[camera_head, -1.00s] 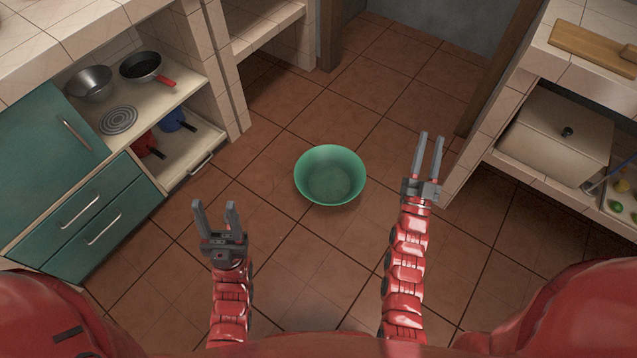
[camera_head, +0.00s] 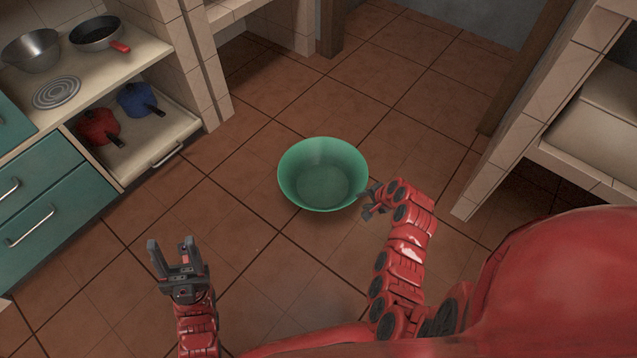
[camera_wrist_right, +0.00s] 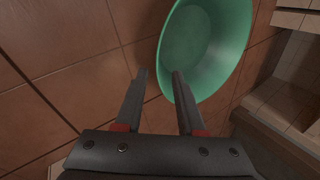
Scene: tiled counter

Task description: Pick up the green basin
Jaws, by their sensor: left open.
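The green basin (camera_head: 322,178) stands upright and empty on the brown tiled floor, near the middle of the head view. My right gripper (camera_head: 369,202) is bent in beside the basin's right rim, its fingers pointing towards it. In the right wrist view the gripper (camera_wrist_right: 158,75) is open, and the basin (camera_wrist_right: 205,45) fills the upper middle. There, the basin's near rim appears between the two fingertips, with the right one overlapping it; contact cannot be told. My left gripper (camera_head: 171,243) is open and empty, left of and nearer than the basin.
A cabinet at left holds a metal bowl (camera_head: 32,50), a pan (camera_head: 97,34), a red pot (camera_head: 99,127) and a blue pot (camera_head: 139,100). A tiled shelf unit (camera_head: 545,100) stands at right. The floor around the basin is clear.

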